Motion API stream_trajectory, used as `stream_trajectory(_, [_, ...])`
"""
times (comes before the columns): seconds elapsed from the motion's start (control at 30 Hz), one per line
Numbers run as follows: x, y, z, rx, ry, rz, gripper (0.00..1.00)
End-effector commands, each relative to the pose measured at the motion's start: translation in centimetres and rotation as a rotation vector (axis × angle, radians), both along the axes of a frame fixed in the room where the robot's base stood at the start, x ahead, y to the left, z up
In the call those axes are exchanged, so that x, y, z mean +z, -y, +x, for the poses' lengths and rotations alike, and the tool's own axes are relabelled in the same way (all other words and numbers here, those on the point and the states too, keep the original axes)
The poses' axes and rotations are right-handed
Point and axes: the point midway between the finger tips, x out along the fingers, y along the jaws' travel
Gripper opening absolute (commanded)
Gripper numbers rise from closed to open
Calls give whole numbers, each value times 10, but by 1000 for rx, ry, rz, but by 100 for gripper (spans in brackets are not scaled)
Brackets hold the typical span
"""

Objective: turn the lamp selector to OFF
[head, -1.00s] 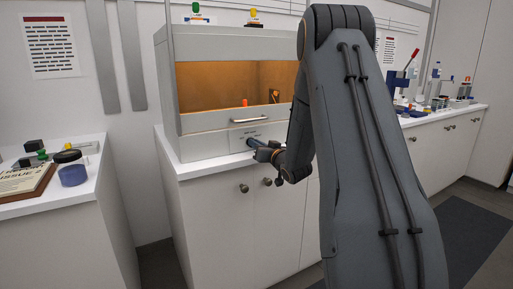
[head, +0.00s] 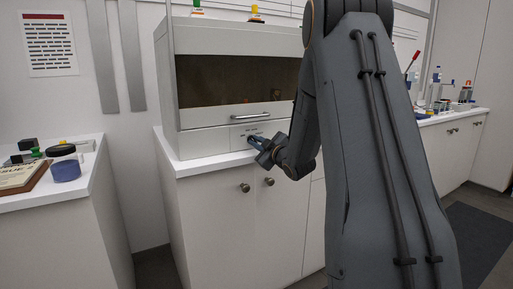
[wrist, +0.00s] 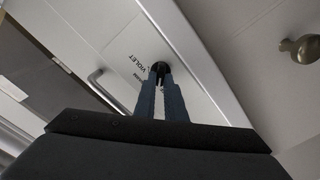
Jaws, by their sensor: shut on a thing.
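The lamp selector is a small dark knob (wrist: 160,66) on the front panel of the grey cabinet (head: 195,145), below its window. In the wrist view my gripper (wrist: 160,76) is shut on the knob, with the blue-grey fingers on either side of it. A label reading VIOLET shows beside the knob, with a smaller, partly covered label near it. The OFF mark is not readable and the fingers hide the pointer. In the head view my gripper (head: 257,145) reaches the panel and covers the selector. The cabinet interior is dark.
A bar handle (head: 250,116) sits just above the panel. White cupboards with round knobs (head: 245,187) are below. A blue jar (head: 65,168) stands on the left counter. Bottles and tools (head: 437,95) stand on the right counter.

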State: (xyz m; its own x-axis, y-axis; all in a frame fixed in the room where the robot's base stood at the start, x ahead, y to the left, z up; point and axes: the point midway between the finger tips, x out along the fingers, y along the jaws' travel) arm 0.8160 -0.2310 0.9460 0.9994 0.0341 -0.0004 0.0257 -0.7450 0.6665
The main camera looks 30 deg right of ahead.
Motion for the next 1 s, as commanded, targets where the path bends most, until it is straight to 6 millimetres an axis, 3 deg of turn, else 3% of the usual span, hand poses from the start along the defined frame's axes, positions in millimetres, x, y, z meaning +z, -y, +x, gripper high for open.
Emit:
stream_trajectory(0.4, [-2,-1,0,-1,11,-262,0])
stream_trajectory(1.0, [-1,-2,0,1,14,-335,0])
